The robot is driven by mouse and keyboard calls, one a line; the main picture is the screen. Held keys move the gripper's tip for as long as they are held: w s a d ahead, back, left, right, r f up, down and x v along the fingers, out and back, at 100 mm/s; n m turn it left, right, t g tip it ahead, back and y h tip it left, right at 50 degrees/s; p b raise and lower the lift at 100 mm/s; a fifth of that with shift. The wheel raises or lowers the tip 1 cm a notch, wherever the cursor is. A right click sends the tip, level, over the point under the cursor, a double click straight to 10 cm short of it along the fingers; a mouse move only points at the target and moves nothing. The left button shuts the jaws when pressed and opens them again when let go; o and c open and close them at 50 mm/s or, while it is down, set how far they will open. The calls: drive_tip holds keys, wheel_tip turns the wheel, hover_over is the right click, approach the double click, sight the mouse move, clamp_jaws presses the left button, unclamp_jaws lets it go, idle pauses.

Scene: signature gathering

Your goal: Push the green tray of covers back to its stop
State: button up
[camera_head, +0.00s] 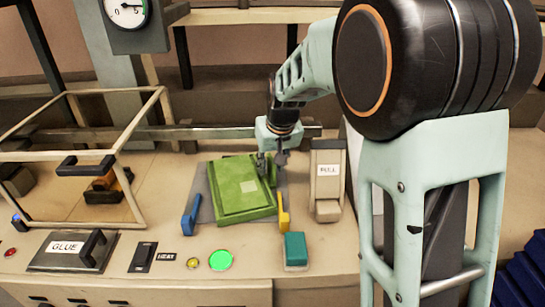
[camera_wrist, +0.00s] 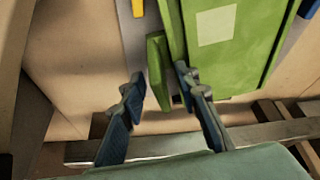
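The green tray of covers (camera_head: 240,207) lies on a grey plate on the bench, between a blue lever on its left and a yellow one on its right. A pale square label marks its green top. In the wrist view the tray (camera_wrist: 255,60) fills the upper right. My gripper (camera_head: 272,160) is at the tray's far right corner. In the wrist view my gripper (camera_wrist: 160,90) is open, its two fingers apart on either side of a narrow upright green piece (camera_wrist: 158,72) along the tray's side. Whether a finger touches it, I cannot tell.
A blue lever (camera_head: 190,216), a yellow lever (camera_head: 284,213) and a teal block (camera_head: 295,248) stand near the tray. A labelled beige unit (camera_head: 327,190) is on the right. A framed guard (camera_head: 130,143) stands left. A metal rail (camera_head: 190,133) runs behind the tray.

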drive_tip(key=shift+c, duration=0.4)
clamp_jaws()
drive_tip(key=shift+w, duration=0.15)
